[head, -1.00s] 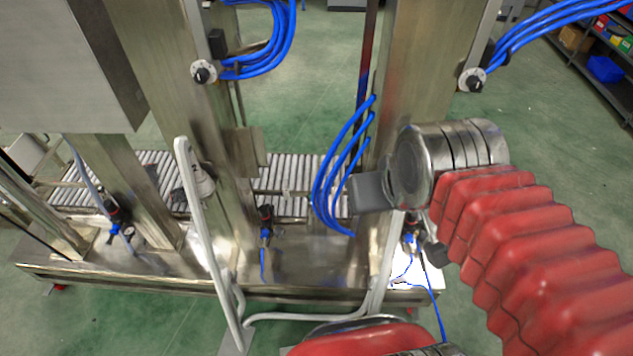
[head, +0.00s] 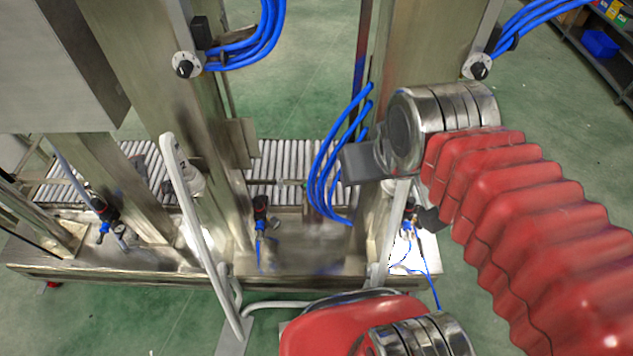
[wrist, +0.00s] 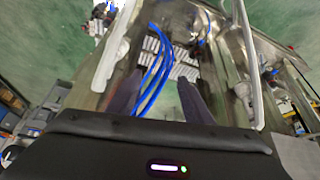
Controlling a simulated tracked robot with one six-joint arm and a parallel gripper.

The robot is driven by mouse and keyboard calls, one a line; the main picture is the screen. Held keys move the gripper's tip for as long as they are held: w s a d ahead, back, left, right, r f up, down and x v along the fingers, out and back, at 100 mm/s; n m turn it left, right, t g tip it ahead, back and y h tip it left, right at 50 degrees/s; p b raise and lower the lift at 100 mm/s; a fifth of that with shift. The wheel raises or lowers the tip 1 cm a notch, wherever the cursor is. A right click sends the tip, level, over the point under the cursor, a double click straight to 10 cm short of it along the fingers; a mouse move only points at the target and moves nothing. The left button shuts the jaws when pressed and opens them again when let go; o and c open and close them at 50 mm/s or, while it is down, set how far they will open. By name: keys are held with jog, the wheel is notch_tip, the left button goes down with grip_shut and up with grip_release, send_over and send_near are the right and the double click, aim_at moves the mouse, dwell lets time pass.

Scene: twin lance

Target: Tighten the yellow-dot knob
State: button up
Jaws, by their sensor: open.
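No yellow dot is legible on any knob. Two black knobs on white dials show in the head view, a left one (head: 186,65) and a right one (head: 477,66), each on a steel upright. Smaller dark regulators with blue fittings stand low on the frame: a left one (head: 104,212), a middle one (head: 261,208) and a right one (head: 410,212). My gripper (wrist: 157,92) shows in the wrist view, with its two dark fingers apart and blue hoses showing between them. In the head view my wrist covers part of the right upright.
Blue hoses (head: 335,165) loop beside the right upright, close to my gripper. A bent white rail (head: 195,225) rises in front of the left upright. A roller conveyor (head: 290,165) runs behind. Shelving (head: 600,60) stands at the far right. Green floor lies in front.

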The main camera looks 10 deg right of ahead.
jog(key=n+g, duration=0.6)
jog(key=n, duration=1.5)
send_over(317, 185)
notch_tip(317, 185, down, 35)
jog(key=shift+f, duration=0.2)
notch_tip(317, 185, down, 14)
jog(key=shift+s+r, duration=0.1)
